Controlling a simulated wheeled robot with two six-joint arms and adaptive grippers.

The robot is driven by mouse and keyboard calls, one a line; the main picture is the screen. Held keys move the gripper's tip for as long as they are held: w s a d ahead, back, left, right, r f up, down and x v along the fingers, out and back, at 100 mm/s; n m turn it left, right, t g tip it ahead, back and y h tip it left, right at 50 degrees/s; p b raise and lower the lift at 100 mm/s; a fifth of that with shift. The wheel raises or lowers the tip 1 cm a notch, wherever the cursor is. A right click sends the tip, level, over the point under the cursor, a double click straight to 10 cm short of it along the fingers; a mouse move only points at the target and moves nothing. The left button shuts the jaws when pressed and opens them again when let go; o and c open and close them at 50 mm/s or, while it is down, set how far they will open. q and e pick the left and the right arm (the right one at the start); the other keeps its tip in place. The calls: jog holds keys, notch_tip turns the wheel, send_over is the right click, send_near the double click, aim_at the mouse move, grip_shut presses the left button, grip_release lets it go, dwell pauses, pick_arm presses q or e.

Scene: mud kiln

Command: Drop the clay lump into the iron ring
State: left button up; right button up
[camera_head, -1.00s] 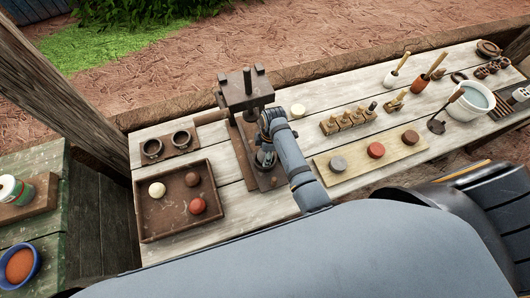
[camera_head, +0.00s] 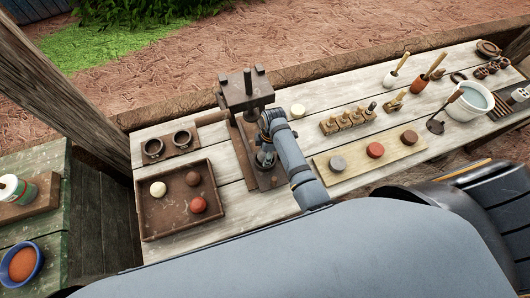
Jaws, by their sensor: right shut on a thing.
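My right gripper (camera_head: 265,160) points down over the base of the wooden press (camera_head: 247,96), just in front of its upright block. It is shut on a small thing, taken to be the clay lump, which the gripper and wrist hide. Whether another ring lies on the press base under my gripper is hidden. A brown tray (camera_head: 157,228) at the left holds a cream ball (camera_head: 158,189), a brown ball (camera_head: 193,179) and a red ball (camera_head: 198,204). My left gripper is out of view.
A pale board (camera_head: 345,177) with grey, red and brown discs lies right of my arm. Tools and a white bucket (camera_head: 470,103) fill the right end. A blue bowl (camera_head: 21,264) is at lower left.

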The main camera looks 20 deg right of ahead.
jog(key=shift+f+b, duration=0.3)
jog(key=shift+f, duration=0.4)
dwell(0.8)
jog(key=o, duration=1.4)
notch_tip(320, 180, up, 12)
jog(key=d, duration=0.1)
jog(key=shift+d, duration=0.2)
jog(key=shift+s, duration=0.15)
